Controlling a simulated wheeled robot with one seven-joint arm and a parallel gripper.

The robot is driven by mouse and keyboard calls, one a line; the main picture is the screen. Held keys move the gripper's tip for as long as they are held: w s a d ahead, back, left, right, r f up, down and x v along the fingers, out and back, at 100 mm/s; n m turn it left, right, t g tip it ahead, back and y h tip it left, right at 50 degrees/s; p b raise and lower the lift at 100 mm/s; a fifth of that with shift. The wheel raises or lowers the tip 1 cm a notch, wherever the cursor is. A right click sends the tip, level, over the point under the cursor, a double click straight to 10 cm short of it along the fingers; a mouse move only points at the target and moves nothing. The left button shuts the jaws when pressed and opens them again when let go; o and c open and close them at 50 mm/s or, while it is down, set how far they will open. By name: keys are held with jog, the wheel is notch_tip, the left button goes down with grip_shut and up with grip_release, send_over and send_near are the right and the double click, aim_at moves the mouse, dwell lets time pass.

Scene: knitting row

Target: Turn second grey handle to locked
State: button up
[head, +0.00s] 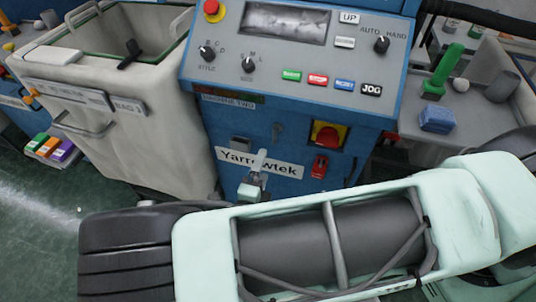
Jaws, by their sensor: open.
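A smaller dark grey handle or latch (277,132) sits higher on the same front. I cannot read any locked marking. My pale green arm crosses the bottom of the head view in front of the machine's base. I do not see my gripper.
A red and yellow rotary switch (328,134) and a red lock-like piece (320,166) sit right of the handle. The control panel (298,62) is above. A cream bin (110,140) stands left. A grey tray (478,118) with green and blue items is right.

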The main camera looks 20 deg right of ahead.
jog(key=shift+v, duration=2.3)
jog(key=s+d+r+n+g+y, duration=0.1)
jog(key=s+r+n+g+y, duration=0.2)
jog(key=r+n, duration=0.6)
jog(key=s+d+r+n+g+y+p, duration=0.1)
jog(key=s+r+n+g+y, duration=0.3)
jog(key=r+n, duration=0.5)
jog(key=s+d+r+n+g+y+p, duration=0.1)
jog(key=s+r+n+g+y, duration=0.3)
jog(key=n, duration=1)
notch_tip(320, 180, up, 6)
jog(key=s+d+g, duration=0.1)
jog(key=g, duration=0.2)
jog(key=shift+s+n+g, duration=0.3)
jog(key=shift+s, duration=0.05)
